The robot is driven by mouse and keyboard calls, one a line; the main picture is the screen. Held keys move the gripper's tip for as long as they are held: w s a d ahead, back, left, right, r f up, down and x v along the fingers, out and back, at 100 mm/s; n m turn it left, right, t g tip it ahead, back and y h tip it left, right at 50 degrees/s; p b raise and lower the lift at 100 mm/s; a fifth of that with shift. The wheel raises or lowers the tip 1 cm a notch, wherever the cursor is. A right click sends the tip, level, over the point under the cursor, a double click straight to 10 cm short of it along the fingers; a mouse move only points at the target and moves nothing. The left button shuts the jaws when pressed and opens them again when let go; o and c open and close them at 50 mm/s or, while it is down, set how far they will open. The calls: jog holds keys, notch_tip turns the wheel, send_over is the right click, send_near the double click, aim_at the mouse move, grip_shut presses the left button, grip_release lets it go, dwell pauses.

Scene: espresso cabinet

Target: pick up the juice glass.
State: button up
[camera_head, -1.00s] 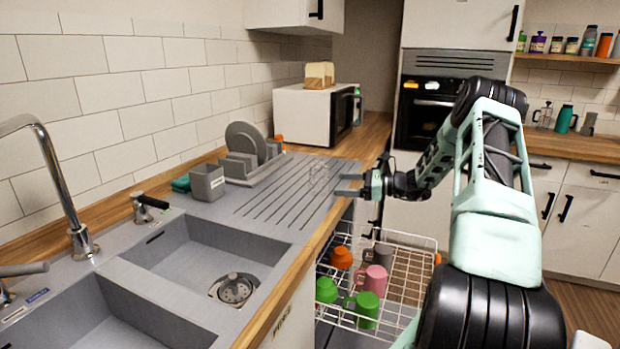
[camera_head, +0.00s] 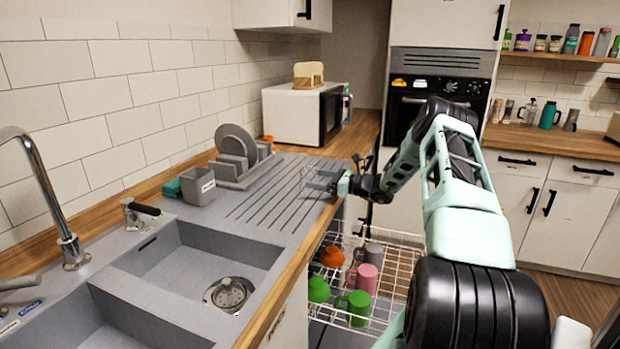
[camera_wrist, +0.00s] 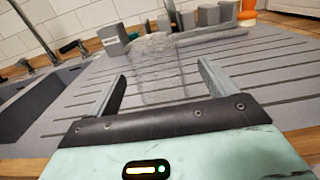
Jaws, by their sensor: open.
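The juice glass (camera_wrist: 158,62) is clear and see-through and stands on the grey ribbed draining board. In the head view the glass (camera_head: 306,174) is faint, near the board's right edge. My gripper (camera_head: 322,181) is low over the board at the glass, with its jaws open. In the wrist view my gripper (camera_wrist: 162,78) has one finger to each side of the glass. The glass appears between and just beyond the fingertips; I cannot tell how deep it sits between them. I see no finger closed on it.
A grey caddy (camera_head: 198,186) and a dish rack (camera_head: 240,170) with plates stand behind the board. The sink (camera_head: 205,255) and tap (camera_head: 68,240) are at left. Below the counter edge, an open dishwasher rack (camera_head: 395,275) holds several coloured mugs. A microwave (camera_head: 292,115) stands farther back.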

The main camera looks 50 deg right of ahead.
aim_at(305, 176)
jog(key=p+x, duration=0.1)
jog(key=x, duration=0.4)
jog(key=shift+a+p, duration=0.2)
jog(key=shift+p, duration=0.2)
jog(key=shift+f, duration=0.1)
jog(key=c, duration=1.2)
jog(key=shift+w+r, duration=0.1)
jog(key=shift+r, duration=0.1)
notch_tip(305, 176, up, 9)
jog(key=shift+r+b, duration=0.15)
jog(key=shift+b, duration=0.9)
